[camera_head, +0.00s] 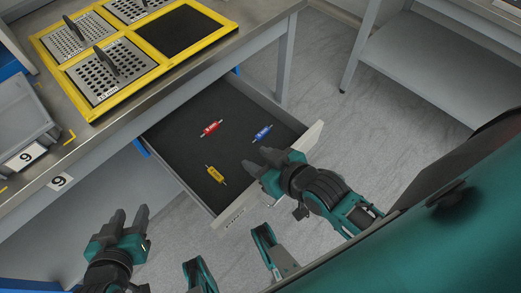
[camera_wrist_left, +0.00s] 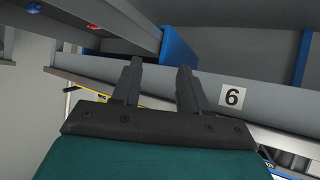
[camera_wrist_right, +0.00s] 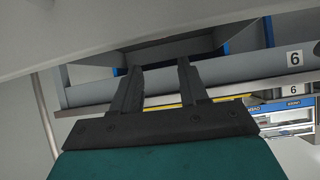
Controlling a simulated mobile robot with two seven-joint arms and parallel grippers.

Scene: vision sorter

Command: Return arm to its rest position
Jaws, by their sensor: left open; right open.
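My left gripper (camera_head: 128,222) is open and empty at the lower left of the head view, over the floor in front of the workbench. Its two dark fingers (camera_wrist_left: 158,82) stand apart in the left wrist view, with the bench edge and a "6" label behind them. My right gripper (camera_head: 272,166) is open at the front panel of the pulled-out drawer (camera_head: 262,188). Its fingers (camera_wrist_right: 157,80) are apart with nothing between them in the right wrist view. Whether it touches the drawer panel I cannot tell.
The drawer holds a red piece (camera_head: 211,128), a blue piece (camera_head: 262,133) and a yellow piece (camera_head: 215,174). The workbench (camera_head: 130,110) carries a yellow frame (camera_head: 73,115) with perforated plates and a grey bin (camera_head: 22,125). A shelf unit (camera_head: 430,70) stands at the right. Floor is clear between.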

